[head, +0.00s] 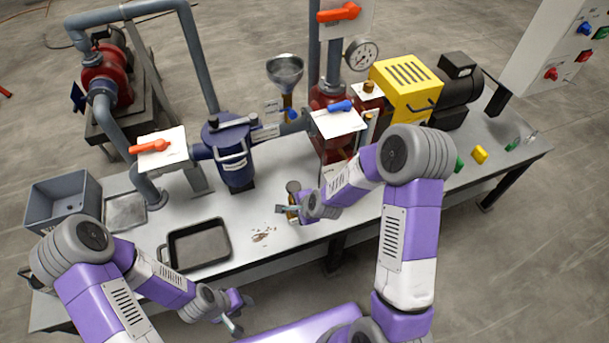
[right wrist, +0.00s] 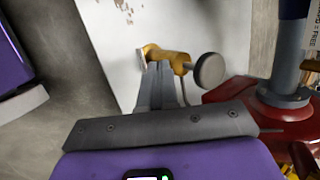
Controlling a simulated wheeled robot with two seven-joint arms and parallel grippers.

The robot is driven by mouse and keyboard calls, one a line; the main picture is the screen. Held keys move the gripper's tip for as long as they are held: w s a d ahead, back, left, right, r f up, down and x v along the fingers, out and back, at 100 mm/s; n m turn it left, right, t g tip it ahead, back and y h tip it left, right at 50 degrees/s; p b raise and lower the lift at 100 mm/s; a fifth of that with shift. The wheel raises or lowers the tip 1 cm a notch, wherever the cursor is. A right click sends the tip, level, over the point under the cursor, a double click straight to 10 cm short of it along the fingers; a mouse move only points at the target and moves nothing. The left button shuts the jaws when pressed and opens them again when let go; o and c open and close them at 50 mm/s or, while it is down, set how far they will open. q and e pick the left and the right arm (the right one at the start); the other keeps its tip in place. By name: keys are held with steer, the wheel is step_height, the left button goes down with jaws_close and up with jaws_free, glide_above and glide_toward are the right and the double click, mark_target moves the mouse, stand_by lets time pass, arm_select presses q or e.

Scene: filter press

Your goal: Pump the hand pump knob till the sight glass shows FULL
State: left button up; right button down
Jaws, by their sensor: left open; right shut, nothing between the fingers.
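The hand pump shows in the right wrist view as a brass body (right wrist: 170,60) with a round grey knob (right wrist: 209,70) on a short rod. In the head view the knob (head: 293,186) stands near the bench's front edge, partly behind my right gripper. My right gripper (head: 283,209) is shut and empty; its fingertips (right wrist: 159,68) overlap the brass body, left of the knob. I cannot tell whether they touch it. My left gripper (head: 240,316) is open and empty, in front of the bench. I cannot make out the sight glass or its reading.
A black tray (head: 199,245) and brown crumbs lie on the bench (head: 275,240). A blue filter housing (head: 233,160), a funnel (head: 285,70) and a red pump body (head: 330,100) stand behind. A grey bin (head: 62,192) stands at the left. A yellow motor guard (head: 407,88) is at the right.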

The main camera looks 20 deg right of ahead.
steer(key=s+a+f+n+g, duration=0.1)
steer(key=s+f+n+g, duration=0.1)
steer(key=s+n, duration=0.3)
steer(key=s+a+f+n+g+y, duration=0.1)
steer(key=s+a+f+n, duration=0.1)
steer(key=s+f+n, duration=0.3)
steer(key=s+a+f+n+g, duration=0.1)
steer(key=s+f+n, duration=0.3)
steer(key=s, duration=0.6)
steer(key=shift+s+a+n+g+y, duration=0.15)
steer(key=shift+s+n+g+y, duration=0.2)
steer(key=shift+g, duration=0.45)
arm_select(q)
steer(key=shift+d, duration=0.15)
arm_select(e)
steer(key=shift+w, duration=0.1)
